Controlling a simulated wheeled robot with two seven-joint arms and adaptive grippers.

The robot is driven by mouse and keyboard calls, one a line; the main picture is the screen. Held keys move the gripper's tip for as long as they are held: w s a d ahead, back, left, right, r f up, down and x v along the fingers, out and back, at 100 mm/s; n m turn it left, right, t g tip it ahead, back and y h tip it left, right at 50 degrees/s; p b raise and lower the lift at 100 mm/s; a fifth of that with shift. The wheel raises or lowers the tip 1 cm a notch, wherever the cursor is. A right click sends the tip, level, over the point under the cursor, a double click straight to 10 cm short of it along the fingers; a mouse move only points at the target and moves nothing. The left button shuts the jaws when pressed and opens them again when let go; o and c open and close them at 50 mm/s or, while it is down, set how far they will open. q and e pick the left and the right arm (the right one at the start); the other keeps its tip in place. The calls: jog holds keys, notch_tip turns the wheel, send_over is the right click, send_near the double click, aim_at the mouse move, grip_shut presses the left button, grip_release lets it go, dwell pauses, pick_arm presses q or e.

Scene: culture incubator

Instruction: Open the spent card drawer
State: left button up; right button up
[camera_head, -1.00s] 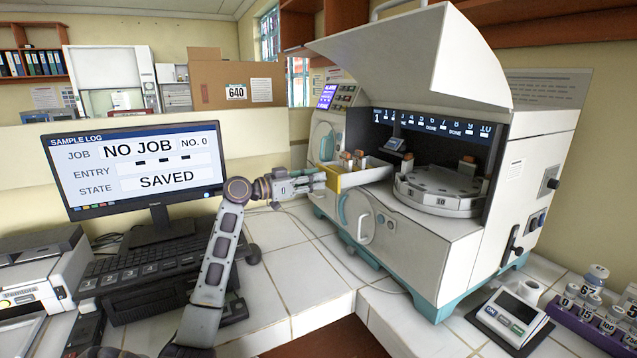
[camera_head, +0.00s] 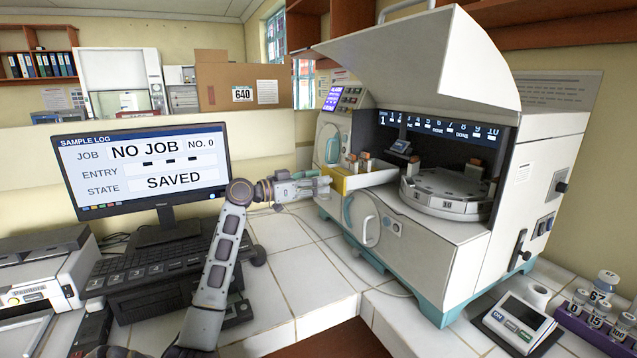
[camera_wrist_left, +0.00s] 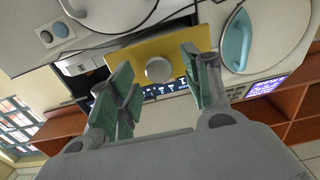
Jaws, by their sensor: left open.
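The spent card drawer stands pulled out from the front of the white machine, its yellow front (camera_head: 338,182) facing my left gripper. Its pale side wall (camera_head: 372,178) shows, and small brown-topped items stand at it. In the left wrist view the yellow front (camera_wrist_left: 125,52) fills the middle, with a round grey knob (camera_wrist_left: 159,69) on it. My left gripper (camera_head: 326,186) is open at the drawer front. In the wrist view its green-padded fingers (camera_wrist_left: 158,78) stand apart on either side of the knob; I cannot tell whether they touch it. My right gripper is out of view.
The raised hood (camera_head: 420,55) hangs above a carousel (camera_head: 447,190). A monitor (camera_head: 140,165) and keyboard (camera_head: 150,270) are left of my arm. The white tiles (camera_head: 283,235) below the gripper are clear.

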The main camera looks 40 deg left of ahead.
pick_arm(q)
jog(key=v, duration=1.1)
dwell(0.4)
